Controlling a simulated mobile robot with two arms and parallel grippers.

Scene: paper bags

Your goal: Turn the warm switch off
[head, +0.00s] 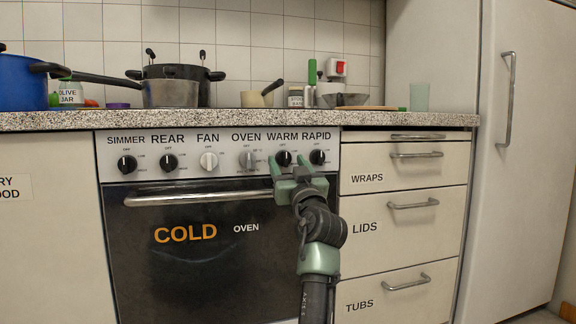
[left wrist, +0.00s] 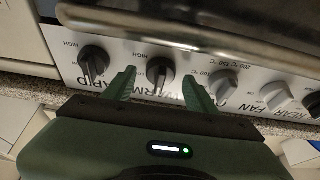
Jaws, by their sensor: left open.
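The warm switch (head: 283,158) is a round black knob under the WARM label on the white stove panel. In the left wrist view, the warm knob (left wrist: 160,71) appears upside down, between the rapid knob (left wrist: 94,62) and the grey oven knob (left wrist: 224,83). My left gripper (head: 289,166) is open just in front of the panel. In the left wrist view, the gripper's (left wrist: 159,80) green fingers are spread on either side of the warm knob, with nothing held. I cannot tell whether they touch it, or which mark it points to. My right gripper is not in view.
The rapid knob (head: 317,157) sits close to the right of the fingers. The oven door handle (head: 200,199) runs below the panel. Drawers (head: 405,205) stand at right. Pots, including a saucepan (head: 171,94), stand above on the worktop (head: 60,121).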

